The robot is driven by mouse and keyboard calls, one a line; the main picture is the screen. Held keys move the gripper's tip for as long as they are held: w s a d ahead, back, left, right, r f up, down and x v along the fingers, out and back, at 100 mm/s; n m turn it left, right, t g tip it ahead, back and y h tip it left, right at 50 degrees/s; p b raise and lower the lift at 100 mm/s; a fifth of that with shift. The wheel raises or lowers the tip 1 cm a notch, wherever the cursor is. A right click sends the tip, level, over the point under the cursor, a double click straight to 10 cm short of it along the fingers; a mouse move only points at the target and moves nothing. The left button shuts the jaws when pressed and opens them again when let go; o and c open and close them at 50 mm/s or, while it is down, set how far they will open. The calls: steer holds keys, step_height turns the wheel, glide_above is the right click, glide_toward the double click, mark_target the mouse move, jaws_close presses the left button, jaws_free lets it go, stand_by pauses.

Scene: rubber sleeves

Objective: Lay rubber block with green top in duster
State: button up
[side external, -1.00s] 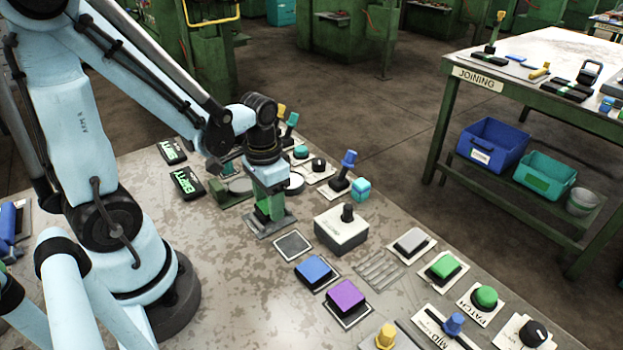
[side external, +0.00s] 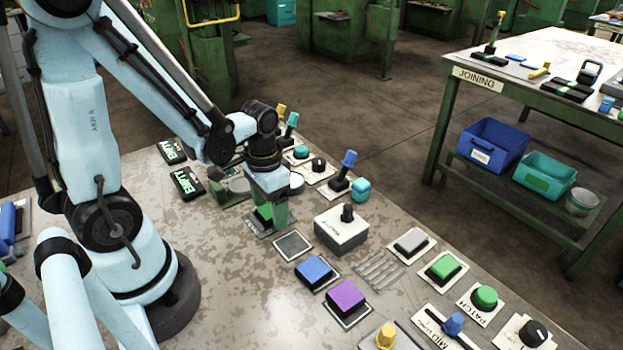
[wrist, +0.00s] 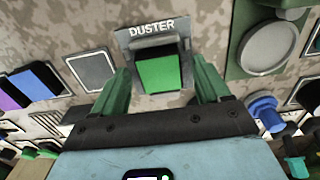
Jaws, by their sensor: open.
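The rubber block with green top (wrist: 159,74) sits in the duster (wrist: 124,38), a grey plate lettered DUSTER, in the wrist view. It looks level and squared with the plate. My gripper (wrist: 161,82) is open around it, one finger on each side with a gap to the block. In the side external view the green top (side external: 264,213) shows partly behind my gripper (side external: 268,209), over the duster plate (side external: 252,224).
An empty dark square pad (side external: 293,244) lies beside the duster. Blue (side external: 314,268) and purple (side external: 346,294) blocks sit on pads nearer the camera. A grey box with a knob (side external: 342,232) stands to the right. A round grey disc (wrist: 268,47) is right in the wrist view.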

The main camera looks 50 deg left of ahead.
mark_target(270, 210)
steer(key=shift+r, duration=0.15)
step_height(270, 210, up, 12)
steer(key=w+d+t, duration=0.1)
steer(key=t, duration=0.1)
steer(key=w+d+t, duration=0.1)
steer(key=d+t, duration=0.1)
steer(key=w+d+r+t, duration=0.1)
steer(key=d+t, duration=0.1)
steer(key=t, duration=0.1)
stand_by(0.8)
